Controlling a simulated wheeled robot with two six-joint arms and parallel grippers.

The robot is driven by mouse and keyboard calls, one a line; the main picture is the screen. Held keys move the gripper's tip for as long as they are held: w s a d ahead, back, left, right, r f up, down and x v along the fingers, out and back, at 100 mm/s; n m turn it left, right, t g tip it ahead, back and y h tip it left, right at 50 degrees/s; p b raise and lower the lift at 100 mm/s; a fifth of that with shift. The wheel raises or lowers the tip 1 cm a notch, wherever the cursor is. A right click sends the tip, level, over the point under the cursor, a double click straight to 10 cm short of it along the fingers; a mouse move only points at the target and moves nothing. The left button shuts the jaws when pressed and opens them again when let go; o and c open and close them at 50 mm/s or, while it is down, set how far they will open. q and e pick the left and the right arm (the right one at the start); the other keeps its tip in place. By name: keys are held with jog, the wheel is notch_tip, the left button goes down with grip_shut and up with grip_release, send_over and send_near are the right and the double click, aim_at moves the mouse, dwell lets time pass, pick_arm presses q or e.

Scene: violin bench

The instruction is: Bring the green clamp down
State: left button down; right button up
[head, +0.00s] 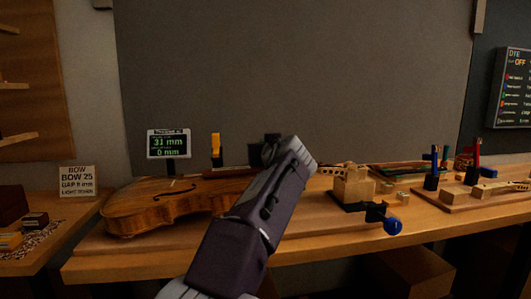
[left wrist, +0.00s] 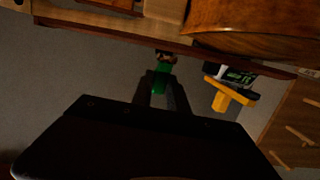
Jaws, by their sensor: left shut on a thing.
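The green clamp (left wrist: 161,82) shows in the left wrist view between the two dark fingers of my left gripper (left wrist: 163,92), which is shut on it. In the head view my left arm reaches over the bench, and my left gripper (head: 265,148) is mostly behind its own wrist. The green clamp is hidden there. The violin body (head: 165,203) lies on the bench, its right part covered by my arm. A yellow clamp (head: 216,148) stands upright at the violin's far edge, left of my gripper; it also shows in the left wrist view (left wrist: 222,98). My right gripper is not in view.
A small display (head: 168,144) reading 31 mm and 0 mm stands behind the violin. Right of my arm are a wooden block on a dark vise with a blue knob (head: 393,226), and blue (head: 434,160) and red (head: 476,155) upright tools. A BOW sign (head: 77,181) stands left.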

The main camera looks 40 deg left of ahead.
pick_arm(q)
jog(key=c, duration=1.3)
grip_release()
jog(key=shift+f, duration=0.1)
jog(key=v, duration=0.9)
jog(key=shift+f, duration=0.1)
